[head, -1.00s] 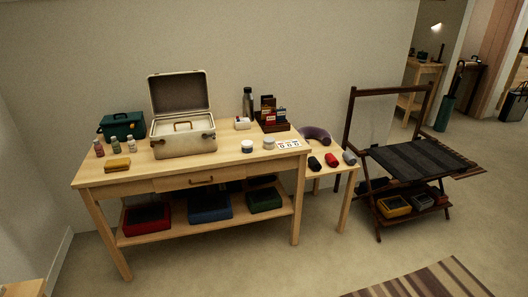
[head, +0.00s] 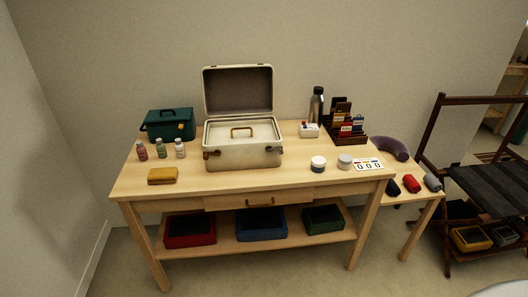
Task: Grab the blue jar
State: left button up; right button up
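A small white jar with a dark blue band (head: 318,164), the one that looks like the blue jar, stands upright on the wooden table (head: 225,191). It is near the front, right of the open cream suitcase (head: 243,157). A similar paler, greyish jar (head: 345,161) stands just to its right, with a small gap between them. Neither of my grippers shows in the head view.
A white card with dark marks (head: 368,165) lies right of the jars. Behind are a wooden organizer (head: 346,127), a steel bottle (head: 316,104) and a white box (head: 309,130). A teal case (head: 170,124), small bottles (head: 161,149) and a yellow block (head: 163,176) are left.

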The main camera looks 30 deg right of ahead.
aim_at(318, 163)
jog(key=z, duration=0.25)
jog(key=i, duration=1.3)
jog(key=z, duration=0.7)
